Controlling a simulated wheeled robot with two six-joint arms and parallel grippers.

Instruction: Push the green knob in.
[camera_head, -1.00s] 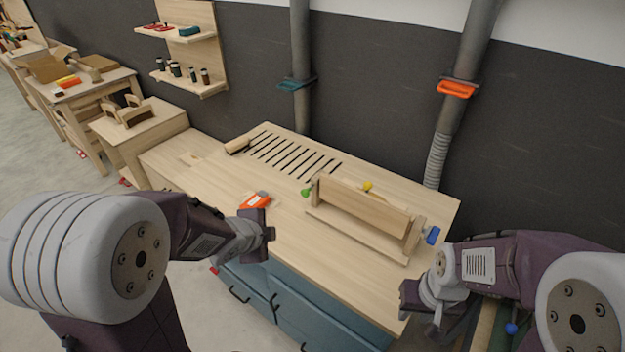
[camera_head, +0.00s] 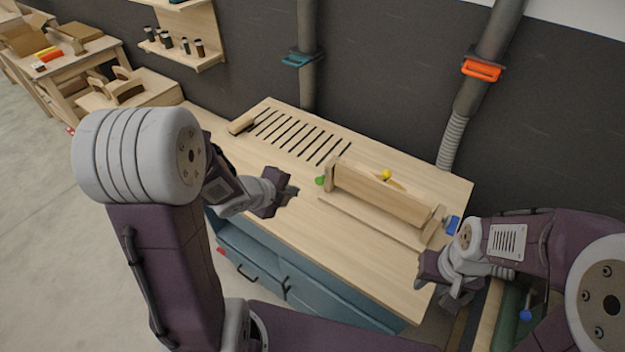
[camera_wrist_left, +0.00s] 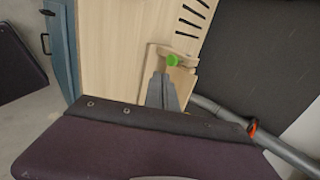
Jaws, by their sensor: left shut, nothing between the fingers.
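The green knob (camera_head: 320,181) sticks out from the left end of a wooden chair form (camera_head: 380,194) on the workbench. In the left wrist view the green knob (camera_wrist_left: 172,60) shows just beyond my left fingertips (camera_wrist_left: 161,76), with a small gap in the picture. In the head view my left gripper (camera_head: 293,191) is shut and empty, a little to the left of the knob and pointing toward it. My right gripper (camera_head: 424,272) hangs by the bench's front right edge; its fingers are too small and dark to read.

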